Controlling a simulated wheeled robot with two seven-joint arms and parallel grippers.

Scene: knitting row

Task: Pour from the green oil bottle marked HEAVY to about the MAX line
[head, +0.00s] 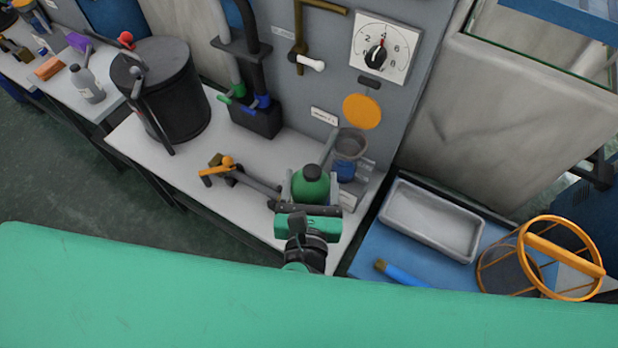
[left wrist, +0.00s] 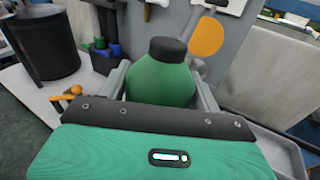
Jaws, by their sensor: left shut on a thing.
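The green oil bottle (head: 311,184) with a black cap stands upright near the right end of the white bench (head: 262,180). It also shows large in the left wrist view (left wrist: 162,78). My left gripper (head: 309,190) is shut on the bottle, with a finger on each side of it. The bottle's lower part and any HEAVY label are hidden behind the gripper. A clear cup-like vessel (head: 350,146) is mounted just behind and right of the bottle, with something blue below it. I cannot make out a MAX line. My right gripper is not in view.
An orange disc (head: 362,111) and a dial (head: 385,48) are on the grey panel behind. An orange-handled valve (head: 222,166) lies left of the bottle, and a black drum (head: 165,90) stands farther left. A grey tray (head: 432,220) and an orange wire basket (head: 545,258) are at right.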

